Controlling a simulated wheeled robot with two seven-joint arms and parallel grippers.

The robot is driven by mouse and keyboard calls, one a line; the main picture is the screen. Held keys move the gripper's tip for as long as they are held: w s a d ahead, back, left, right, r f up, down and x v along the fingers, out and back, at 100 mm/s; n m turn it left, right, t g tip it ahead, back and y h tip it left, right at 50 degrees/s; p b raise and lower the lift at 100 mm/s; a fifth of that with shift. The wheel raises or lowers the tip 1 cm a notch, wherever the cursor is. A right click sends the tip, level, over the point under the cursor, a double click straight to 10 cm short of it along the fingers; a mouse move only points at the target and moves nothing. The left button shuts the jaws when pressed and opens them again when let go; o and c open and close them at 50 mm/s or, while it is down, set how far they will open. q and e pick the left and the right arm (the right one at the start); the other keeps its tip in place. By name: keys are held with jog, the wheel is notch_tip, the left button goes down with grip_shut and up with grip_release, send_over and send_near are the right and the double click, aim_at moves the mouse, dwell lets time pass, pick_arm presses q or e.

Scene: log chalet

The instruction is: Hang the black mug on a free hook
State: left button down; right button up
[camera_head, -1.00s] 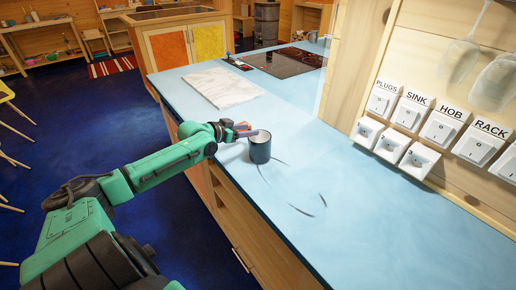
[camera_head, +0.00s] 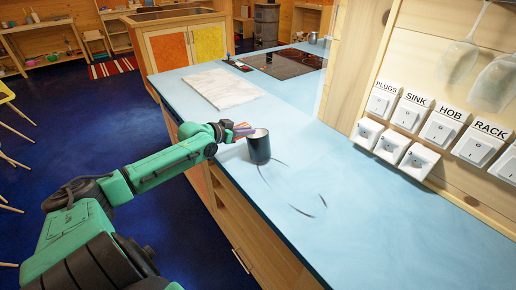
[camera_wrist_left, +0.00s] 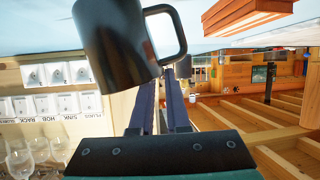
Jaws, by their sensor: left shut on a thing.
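The black mug (camera_head: 259,150) is upright over the blue counter, near its front edge, in the head view. I cannot tell whether its base touches the counter. My left gripper (camera_head: 240,131) reaches it from the left and is shut on its handle side. In the left wrist view the mug (camera_wrist_left: 110,42) appears upside down, its handle (camera_wrist_left: 180,32) at the tips of my left gripper's fingers (camera_wrist_left: 172,75). No mug hook can be made out in these views. My right gripper is not in view.
The blue counter (camera_head: 370,225) is mostly clear to the right of the mug. A marble board (camera_head: 222,87) and a dark hob (camera_head: 287,63) lie farther back. Labelled switches (camera_head: 440,128) and sockets line the right wall, below hanging clear glasses (camera_head: 458,60).

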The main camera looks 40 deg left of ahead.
pick_arm(q)
jog(key=shift+s+f, duration=0.1)
jog(key=shift+f, duration=0.1)
dwell(0.5)
notch_tip(320, 180, up, 20)
jog(key=shift+b, duration=0.35)
